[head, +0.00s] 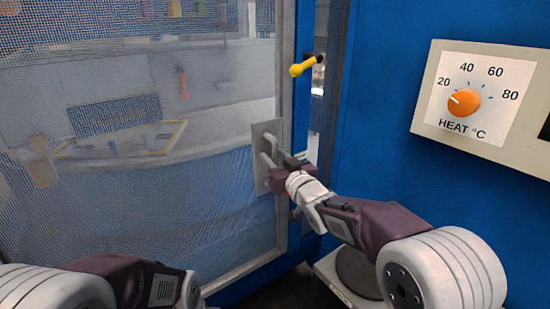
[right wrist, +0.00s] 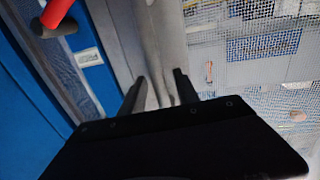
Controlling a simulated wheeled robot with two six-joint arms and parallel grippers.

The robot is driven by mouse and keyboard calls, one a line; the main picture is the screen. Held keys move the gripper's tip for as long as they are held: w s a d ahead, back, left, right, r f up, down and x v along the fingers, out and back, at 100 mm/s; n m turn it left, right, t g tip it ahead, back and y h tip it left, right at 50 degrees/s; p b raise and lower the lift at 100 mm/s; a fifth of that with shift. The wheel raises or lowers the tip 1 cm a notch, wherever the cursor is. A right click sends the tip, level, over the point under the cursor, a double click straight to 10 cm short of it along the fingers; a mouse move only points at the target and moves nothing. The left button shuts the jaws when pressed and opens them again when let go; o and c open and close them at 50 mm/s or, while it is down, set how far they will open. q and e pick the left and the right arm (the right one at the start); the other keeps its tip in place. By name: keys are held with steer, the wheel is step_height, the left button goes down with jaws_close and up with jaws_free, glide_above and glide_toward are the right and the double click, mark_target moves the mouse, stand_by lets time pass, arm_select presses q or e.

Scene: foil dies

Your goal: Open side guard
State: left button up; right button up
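The side guard is a mesh panel in a grey frame (head: 286,60), filling the left of the head view. A grey plate with a bar handle (head: 267,158) sits near its right edge. My right gripper (head: 280,172) is at this handle. In the right wrist view its two dark fingers (right wrist: 160,92) stand apart, with the grey handle bar (right wrist: 151,50) showing between and beyond them. It is open; I cannot tell whether a finger touches the bar. My left arm shows at the bottom left of the head view, its gripper out of view.
A red rod with a dark end (right wrist: 56,14) shows in the right wrist view. A heat dial panel (head: 480,100) is on the blue wall (head: 385,130) at right.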

jaws_close()
stand_by(1.4)
